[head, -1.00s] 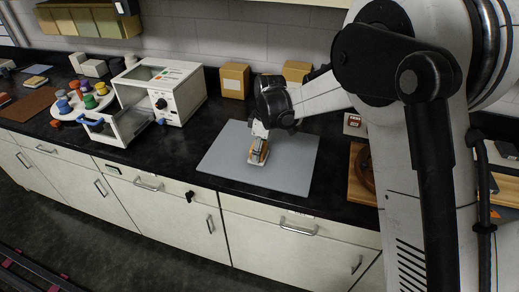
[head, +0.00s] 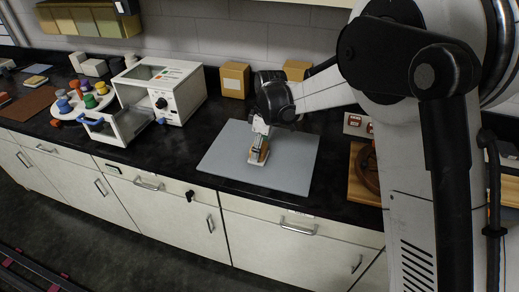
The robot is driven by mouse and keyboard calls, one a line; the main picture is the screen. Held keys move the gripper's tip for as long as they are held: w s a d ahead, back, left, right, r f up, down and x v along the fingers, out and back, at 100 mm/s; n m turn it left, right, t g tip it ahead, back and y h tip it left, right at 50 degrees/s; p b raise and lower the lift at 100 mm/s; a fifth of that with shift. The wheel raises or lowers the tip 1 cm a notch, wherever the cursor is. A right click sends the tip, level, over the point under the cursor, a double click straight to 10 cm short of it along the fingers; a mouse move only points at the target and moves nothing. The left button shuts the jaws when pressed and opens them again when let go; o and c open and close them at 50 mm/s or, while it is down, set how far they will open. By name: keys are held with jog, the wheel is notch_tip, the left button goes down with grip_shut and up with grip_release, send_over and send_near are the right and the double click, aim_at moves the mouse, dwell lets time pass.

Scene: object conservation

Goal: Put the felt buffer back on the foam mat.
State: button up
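The foam mat (head: 225,165) is a flat grey sheet on the black counter. A small block with a brown wooden upper part and a pale base, which looks like the felt buffer (head: 258,162), is at the middle of the mat near its front edge. My gripper (head: 257,150) points down over the mat, its fingers at the block's wooden part. The fingers and the block overlap in this view. I cannot tell whether they grip it, or whether the base touches the mat.
A white device (head: 180,95) with an open front drawer stands left of the mat. A round tray (head: 65,116) with coloured pots is farther left. Tan boxes (head: 235,80) stand behind the mat. A wooden board (head: 358,188) is to the right. The mat's left part is clear.

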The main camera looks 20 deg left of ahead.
aim_at(265, 147)
notch_tip(265, 147, up, 11)
jog(key=d, duration=0.1)
jog(key=shift+d+f, duration=0.15)
jog(key=shift+d, duration=0.05)
jog(key=s+d+r+m+t, duration=0.1)
jog(key=s+d+r+m, duration=0.25)
jog(key=d, duration=0.35)
jog(key=s+d+r+m+t, duration=0.1)
jog(key=s+d+r+m, duration=0.2)
jog(key=d, duration=0.5)
jog(key=s+d+r+m+t, duration=0.1)
jog(key=s+d+r+m, duration=0.2)
jog(key=d, duration=0.4)
jog(key=s+d+f+m+t, duration=0.1)
jog(key=s+d+m, duration=0.3)
jog(key=s+d, duration=0.4)
jog(key=s+d+f+m+t+h, duration=0.1)
jog(key=s+d+m+t, duration=0.2)
jog(key=s+d, duration=0.5)
jog(key=shift+s+f+m, duration=0.4)
jog(key=shift+s+m, duration=0.25)
jog(key=shift+s, duration=0.2)
